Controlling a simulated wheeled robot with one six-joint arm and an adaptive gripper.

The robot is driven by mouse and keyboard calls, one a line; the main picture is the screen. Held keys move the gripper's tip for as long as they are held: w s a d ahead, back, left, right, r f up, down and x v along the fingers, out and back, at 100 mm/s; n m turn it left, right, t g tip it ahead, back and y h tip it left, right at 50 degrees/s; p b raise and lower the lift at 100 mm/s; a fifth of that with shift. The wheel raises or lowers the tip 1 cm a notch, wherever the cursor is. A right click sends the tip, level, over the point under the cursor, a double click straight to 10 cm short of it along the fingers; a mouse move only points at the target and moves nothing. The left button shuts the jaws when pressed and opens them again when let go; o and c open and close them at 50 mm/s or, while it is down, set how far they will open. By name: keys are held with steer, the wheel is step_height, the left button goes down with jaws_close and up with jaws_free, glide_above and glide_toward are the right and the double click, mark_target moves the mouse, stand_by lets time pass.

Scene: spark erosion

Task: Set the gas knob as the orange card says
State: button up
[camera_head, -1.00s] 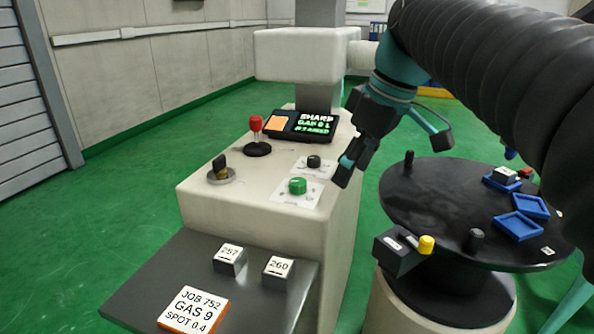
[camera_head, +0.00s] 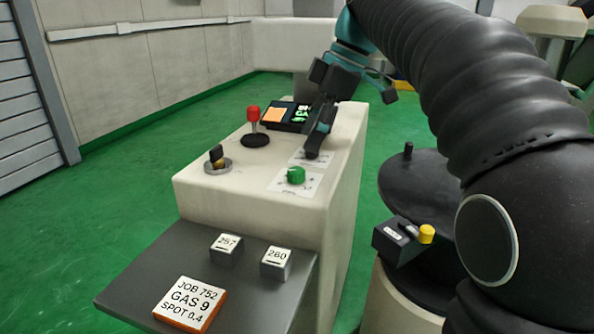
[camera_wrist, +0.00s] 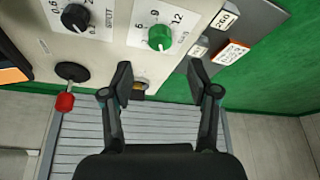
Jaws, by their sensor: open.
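The gas knob (camera_head: 296,175) is green and sits on a white dial plate on top of the beige machine. In the wrist view the green knob (camera_wrist: 159,37) shows with the marks 6, 9 and 12 around it; its pointer is too small to read surely. The orange-edged card (camera_head: 190,303) lies on the grey front shelf and reads JOB 752, GAS 9, SPOT 0.4. My gripper (camera_head: 318,148) is above the machine, behind the green knob. In the wrist view my gripper (camera_wrist: 163,80) is open and empty, its fingers apart from the knob.
A black spot knob (camera_wrist: 75,17) is beside the gas knob, hidden by my gripper in the head view. A red-topped lever (camera_head: 253,122), a key switch (camera_head: 217,160) and a display (camera_head: 285,117) stand nearby. Blocks 257 (camera_head: 227,246) and 260 (camera_head: 275,261) are on the shelf.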

mark_target(296, 170)
steer(key=b+x, duration=0.1)
steer(key=x, duration=0.6)
steer(key=shift+f, duration=0.1)
jaws_close()
